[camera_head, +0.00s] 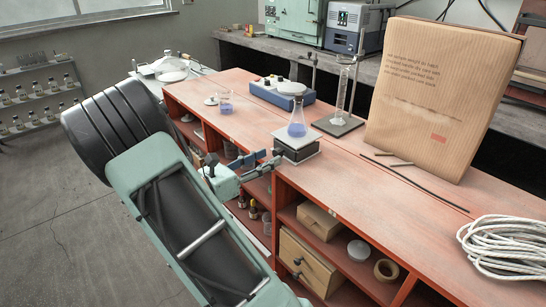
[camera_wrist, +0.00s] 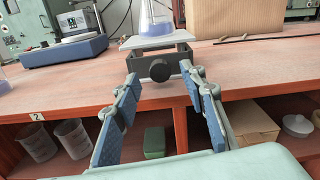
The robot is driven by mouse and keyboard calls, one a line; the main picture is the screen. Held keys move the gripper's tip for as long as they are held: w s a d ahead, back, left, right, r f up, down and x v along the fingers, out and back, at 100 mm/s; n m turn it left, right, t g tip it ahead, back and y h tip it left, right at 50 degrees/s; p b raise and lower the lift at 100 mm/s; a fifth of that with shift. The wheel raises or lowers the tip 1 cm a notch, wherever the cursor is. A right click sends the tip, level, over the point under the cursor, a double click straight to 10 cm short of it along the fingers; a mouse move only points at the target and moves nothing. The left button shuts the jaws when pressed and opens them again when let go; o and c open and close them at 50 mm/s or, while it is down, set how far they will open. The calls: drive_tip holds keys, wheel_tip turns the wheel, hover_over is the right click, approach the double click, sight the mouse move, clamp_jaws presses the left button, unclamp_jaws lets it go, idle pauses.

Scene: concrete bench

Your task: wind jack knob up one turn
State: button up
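The lab jack (camera_head: 298,146) stands near the front edge of the red bench, with a pale top plate and dark body. Its round dark knob (camera_wrist: 160,70) faces my gripper in the wrist view; in the head view I cannot make it out clearly. A conical flask (camera_head: 297,129) with violet-blue liquid stands upright on the jack; its lower part shows in the wrist view (camera_wrist: 156,24). My gripper (camera_head: 271,161) is in front of the jack. In the wrist view its blue-padded fingers are open and empty, their tips framing the knob, with gaps either side.
Left of the jack are a blue-based device (camera_head: 281,95) and a beaker (camera_head: 225,106). A stand with a glass cylinder (camera_head: 341,95) and a large cardboard box (camera_head: 440,90) are right. Rods and coiled rope (camera_head: 505,246) lie farther right. Shelves are below the bench edge.

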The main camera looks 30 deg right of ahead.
sight(275, 154)
drive_tip(key=shift+w+d, duration=0.15)
drive_tip(key=shift+d, duration=0.65)
drive_tip(key=shift+w+d, duration=0.1)
drive_tip(key=shift+d, duration=0.7)
drive_tip(key=shift+c, duration=0.2)
clamp_jaws()
